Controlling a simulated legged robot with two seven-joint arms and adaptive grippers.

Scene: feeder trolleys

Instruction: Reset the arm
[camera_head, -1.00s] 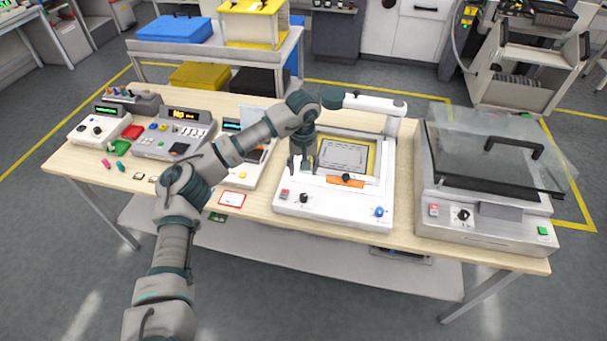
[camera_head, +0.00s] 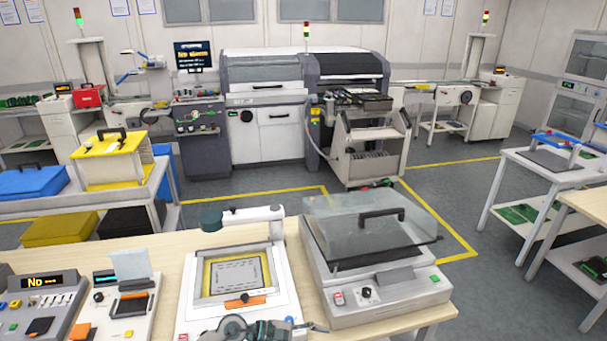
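Part of my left arm shows at the bottom edge of the head view, in front of the stencil printer. Its grey-green wrist end, with my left gripper (camera_head: 318,328) pointing right, is cut off by the picture's edge. It looks empty, but I cannot tell whether the fingers are open or shut. My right arm and gripper are out of view.
The stencil printer (camera_head: 187,312) and a glass-lidded machine (camera_head: 375,312) stand on the wooden bench (camera_head: 310,300). Control boxes (camera_head: 42,302) are at left. A shelf with blue and yellow bins (camera_head: 115,160) stands behind. A feeder trolley (camera_head: 365,150) stands before the large grey machine (camera_head: 265,95).

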